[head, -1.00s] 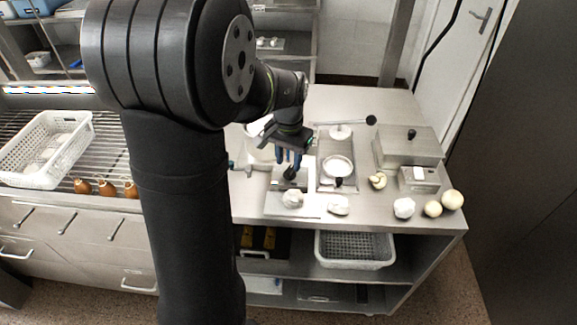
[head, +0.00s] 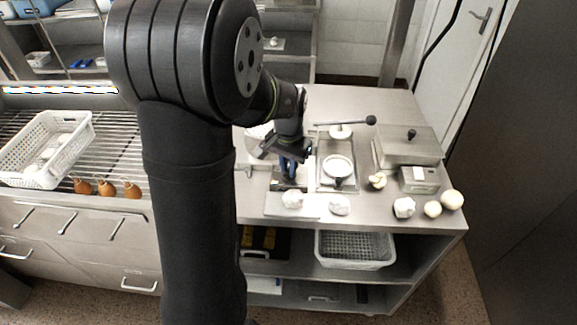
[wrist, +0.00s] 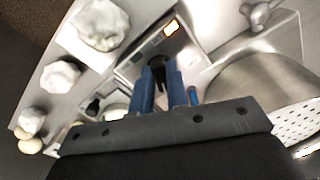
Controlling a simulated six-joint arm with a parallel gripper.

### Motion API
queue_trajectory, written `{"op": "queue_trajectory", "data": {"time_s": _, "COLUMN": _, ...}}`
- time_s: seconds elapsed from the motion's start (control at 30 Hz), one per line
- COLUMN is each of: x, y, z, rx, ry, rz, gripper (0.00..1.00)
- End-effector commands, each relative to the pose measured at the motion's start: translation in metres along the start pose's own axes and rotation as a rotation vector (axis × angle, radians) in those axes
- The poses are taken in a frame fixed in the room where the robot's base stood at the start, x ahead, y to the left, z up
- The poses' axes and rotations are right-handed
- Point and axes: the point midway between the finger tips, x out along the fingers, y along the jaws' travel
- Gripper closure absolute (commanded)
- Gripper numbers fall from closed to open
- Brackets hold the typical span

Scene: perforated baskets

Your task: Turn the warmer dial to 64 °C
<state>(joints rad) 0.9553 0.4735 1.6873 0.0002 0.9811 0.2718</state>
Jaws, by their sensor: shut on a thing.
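The warmer is a small grey box (wrist: 190,52) with a lit orange-yellow display (wrist: 171,27) in the wrist view; the digits are too small to read. Its black dial (wrist: 157,62) sits between the two blue fingers of my gripper (wrist: 161,82), which is shut on it. In the head view my gripper (head: 288,172) points down at the warmer, near the middle of the steel counter. There the dial is hidden behind the fingers, and most of the warmer is covered too. The dial's angle cannot be told.
A sunken tray with a white bowl (head: 338,166) is to the right, with a lidded steel box (head: 407,147) and a scale-like box (head: 419,180) beyond. A perforated steel vessel (wrist: 265,90) stands close beside my gripper.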

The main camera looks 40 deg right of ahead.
Motion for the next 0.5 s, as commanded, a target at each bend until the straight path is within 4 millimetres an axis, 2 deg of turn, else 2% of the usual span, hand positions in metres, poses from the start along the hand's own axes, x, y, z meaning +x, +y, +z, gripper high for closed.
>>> {"op": "queue_trajectory", "data": {"time_s": 0.27, "x": -0.0005, "y": -0.0008, "z": -0.0003, "rx": 0.105, "ry": 0.001, "rz": 0.0, "gripper": 1.0}}
{"op": "queue_trajectory", "data": {"time_s": 0.5, "x": -0.0007, "y": -0.002, "z": -0.0007, "rx": 0.284, "ry": 0.001, "rz": 0.0, "gripper": 1.0}}
